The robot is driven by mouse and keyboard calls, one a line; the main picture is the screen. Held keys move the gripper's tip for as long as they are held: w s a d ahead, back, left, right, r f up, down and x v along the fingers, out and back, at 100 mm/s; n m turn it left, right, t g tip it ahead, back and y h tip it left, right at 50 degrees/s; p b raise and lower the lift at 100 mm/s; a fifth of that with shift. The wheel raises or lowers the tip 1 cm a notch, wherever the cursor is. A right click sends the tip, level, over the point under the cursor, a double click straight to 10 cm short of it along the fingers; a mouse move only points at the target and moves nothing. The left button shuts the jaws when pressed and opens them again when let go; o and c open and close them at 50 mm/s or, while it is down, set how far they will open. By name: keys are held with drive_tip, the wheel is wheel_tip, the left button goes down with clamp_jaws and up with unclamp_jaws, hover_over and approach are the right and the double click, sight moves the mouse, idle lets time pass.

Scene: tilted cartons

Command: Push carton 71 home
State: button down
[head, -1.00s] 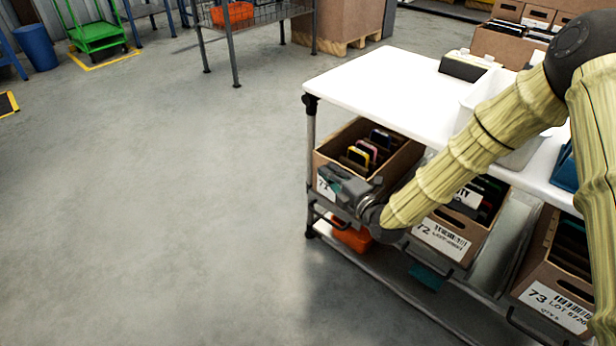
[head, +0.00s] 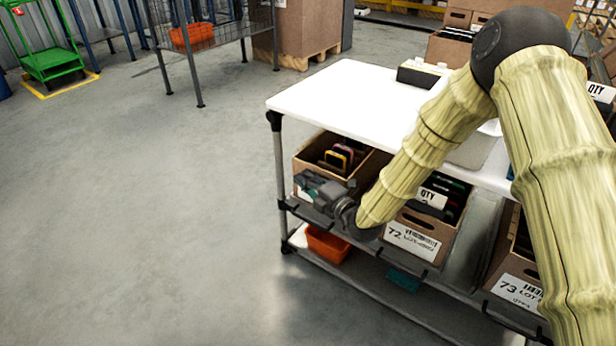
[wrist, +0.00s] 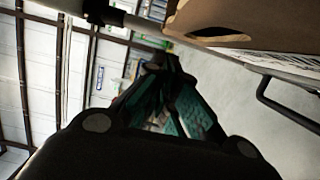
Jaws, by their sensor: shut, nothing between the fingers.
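Carton 71 (head: 366,172) is an open brown box, tilted on the cart's sloped shelf at the left end, with several dark, yellow and pink items inside. My gripper (head: 303,180) is shut and empty, in front of the carton's front face, hiding most of its label. I cannot tell whether it touches the carton. In the wrist view the dark fingers (wrist: 160,62) are together, and a brown carton with a hand hole and a label edge (wrist: 240,15) fills the upper right corner. Its number is not readable there.
Carton 72 (head: 410,222) stands to the right on the same shelf, with carton 73 (head: 505,265) beyond. The white cart top (head: 335,98) overhangs the cartons. An orange bin (head: 327,244) sits below. The floor to the left is clear.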

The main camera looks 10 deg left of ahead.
drive_tip(key=s+a+p+v, duration=0.1)
drive_tip(key=p+v, duration=0.1)
drive_tip(key=v, duration=0.9)
drive_tip(key=shift+p, duration=0.35)
drive_tip(key=s+d+f+m+g+h, duration=0.2)
drive_tip(key=s+d+f+m+h, duration=0.2)
drive_tip(key=s+d+f+m, duration=0.45)
drive_tip(key=s+d+f+m+g+h, duration=0.2)
drive_tip(key=s+d+f+m+h, duration=0.3)
drive_tip(key=f, duration=0.7)
drive_tip(key=s+d+f+m+g+h, duration=0.2)
drive_tip(key=s+d+f+m+g, duration=0.2)
drive_tip(key=s+d+m, duration=0.65)
drive_tip(key=s+d+f+m+g+h, duration=0.35)
drive_tip(key=s+d+m, duration=0.2)
drive_tip(key=s, duration=1.05)
wheel_tip(320, 180, up, 32)
drive_tip(key=p, duration=3.1)
drive_tip(key=shift+w+n+p, duration=0.3)
drive_tip(key=shift+n+p, duration=0.05)
drive_tip(key=shift+p, duration=0.05)
drive_tip(key=shift+w+y, duration=0.1)
drive_tip(key=shift+y, duration=0.15)
